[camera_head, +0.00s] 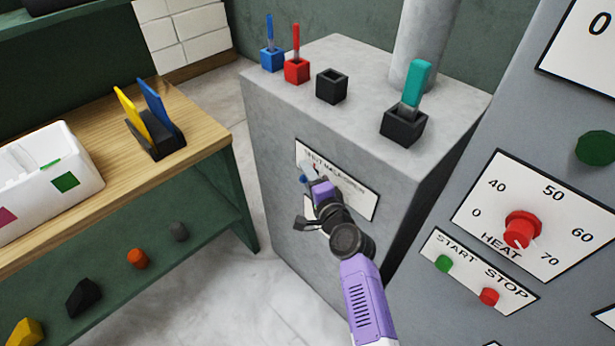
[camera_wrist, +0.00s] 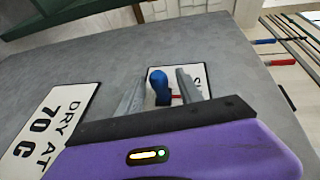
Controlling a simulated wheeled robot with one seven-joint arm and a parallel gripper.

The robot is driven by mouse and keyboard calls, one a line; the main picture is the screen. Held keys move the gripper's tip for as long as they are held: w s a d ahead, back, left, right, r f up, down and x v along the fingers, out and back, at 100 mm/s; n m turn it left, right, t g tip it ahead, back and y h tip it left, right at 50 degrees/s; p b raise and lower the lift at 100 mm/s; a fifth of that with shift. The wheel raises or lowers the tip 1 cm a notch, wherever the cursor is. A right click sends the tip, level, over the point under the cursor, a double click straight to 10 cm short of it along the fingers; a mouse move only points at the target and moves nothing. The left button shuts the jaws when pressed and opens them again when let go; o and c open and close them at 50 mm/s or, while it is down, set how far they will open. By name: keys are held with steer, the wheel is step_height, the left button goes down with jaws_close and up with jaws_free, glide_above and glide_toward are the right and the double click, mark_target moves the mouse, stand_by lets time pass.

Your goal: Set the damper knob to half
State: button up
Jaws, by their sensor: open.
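A blue knob (camera_wrist: 158,78), which I take to be the damper knob, sticks out from a small white plate (camera_wrist: 197,73) on the grey cabinet face. A dark base and a bit of red show beside it. My gripper (camera_wrist: 160,90) is open, with one finger on each side of the knob; I cannot tell whether they touch it. In the head view my gripper (camera_head: 308,176) is at the lettered plate (camera_head: 361,201), and a bit of blue (camera_head: 303,179) shows there. The arm covers much of the plate, and the knob's setting cannot be read.
A "DRY AT 70 C" sign (camera_wrist: 50,125) is on the same face. On top of the cabinet (camera_head: 300,95) stand several small holders and a grey pipe (camera_head: 422,40). A wooden bench (camera_head: 200,120) is at left, and a panel with a red HEAT knob (camera_head: 519,230) at right.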

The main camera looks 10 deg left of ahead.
jaws_close()
stand_by(1.4)
